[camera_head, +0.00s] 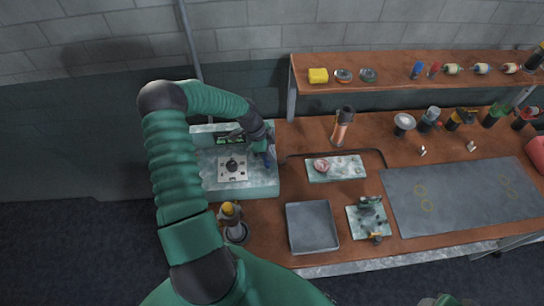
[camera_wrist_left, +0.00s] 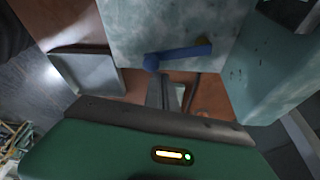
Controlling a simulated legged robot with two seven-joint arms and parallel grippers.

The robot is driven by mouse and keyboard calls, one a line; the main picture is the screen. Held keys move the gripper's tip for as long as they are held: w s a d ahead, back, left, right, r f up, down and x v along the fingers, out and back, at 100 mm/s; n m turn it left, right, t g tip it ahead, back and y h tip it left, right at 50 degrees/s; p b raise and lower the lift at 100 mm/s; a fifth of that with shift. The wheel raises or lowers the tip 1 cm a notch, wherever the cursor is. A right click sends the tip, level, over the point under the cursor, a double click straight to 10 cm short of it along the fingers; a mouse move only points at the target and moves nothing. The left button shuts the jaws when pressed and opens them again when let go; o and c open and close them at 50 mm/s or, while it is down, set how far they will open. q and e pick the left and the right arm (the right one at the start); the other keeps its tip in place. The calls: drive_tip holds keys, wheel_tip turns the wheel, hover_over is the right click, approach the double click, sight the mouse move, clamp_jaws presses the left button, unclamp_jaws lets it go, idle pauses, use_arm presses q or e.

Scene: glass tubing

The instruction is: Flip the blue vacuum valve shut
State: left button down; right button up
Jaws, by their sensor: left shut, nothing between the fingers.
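The blue vacuum valve (camera_wrist_left: 185,53) is in the left wrist view, a blue lever with a rounded end on the left. It sits against the pale, mottled side of the teal machine (camera_head: 240,188). In the head view a small blue patch (camera_head: 268,157) shows at the machine's right side, partly behind my arm. My left gripper (camera_wrist_left: 166,92) is shut and empty, its fingers just below the lever in the wrist view. I cannot tell whether they touch it. In the head view my wrist hangs over the machine's right edge. My right gripper is not seen.
A grey tray (camera_head: 312,227), a small mottled plate (camera_head: 335,168) and a green fixture (camera_head: 368,222) lie on the brown bench right of the machine. A dark mat (camera_head: 462,197) covers the right. A shelf (camera_head: 420,66) with small items runs along the back.

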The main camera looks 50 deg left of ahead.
use_arm(q)
drive_tip(key=w+d, duration=0.3)
drive_tip(key=b+v, duration=0.3)
drive_tip(key=v, duration=0.7)
drive_tip(key=shift+s, duration=0.15)
